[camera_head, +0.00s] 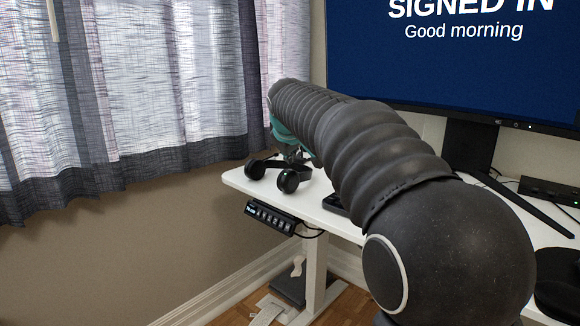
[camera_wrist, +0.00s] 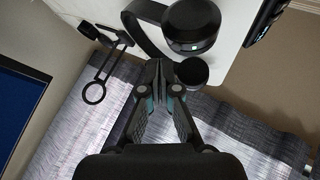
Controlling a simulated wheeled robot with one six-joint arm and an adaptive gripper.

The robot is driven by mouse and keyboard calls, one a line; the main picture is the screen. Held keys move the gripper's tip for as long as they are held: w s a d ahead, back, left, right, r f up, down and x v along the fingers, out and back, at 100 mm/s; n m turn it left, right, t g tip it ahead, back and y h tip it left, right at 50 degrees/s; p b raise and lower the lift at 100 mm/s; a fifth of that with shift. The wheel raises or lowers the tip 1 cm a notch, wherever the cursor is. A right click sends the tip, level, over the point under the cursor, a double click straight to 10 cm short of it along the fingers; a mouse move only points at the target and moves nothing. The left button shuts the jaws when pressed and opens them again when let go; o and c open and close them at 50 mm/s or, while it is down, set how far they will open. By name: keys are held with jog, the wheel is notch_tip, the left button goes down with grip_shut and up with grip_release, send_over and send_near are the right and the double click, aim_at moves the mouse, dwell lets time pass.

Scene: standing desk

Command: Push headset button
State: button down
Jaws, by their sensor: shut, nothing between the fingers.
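The black headset (camera_head: 265,165) lies on the far left corner of the white desk. In the wrist view, a large ear cup (camera_wrist: 191,25) with a green light sits above my gripper, and the other ear cup (camera_wrist: 192,72) is just right of the fingertips. My gripper (camera_wrist: 166,92) is shut and empty, its fingertips close to the headset. I cannot tell whether they touch it.
A control panel with several buttons (camera_head: 272,217) hangs under the front edge of the white desk (camera_head: 240,180). A monitor (camera_head: 450,60) reads "SIGNED IN". A black object with a ring (camera_wrist: 94,92) lies left of the headset in the wrist view. Curtains (camera_head: 120,90) hang behind.

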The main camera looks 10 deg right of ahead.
notch_tip(320, 180, up, 6)
jog(key=p, duration=0.5)
dwell(0.4)
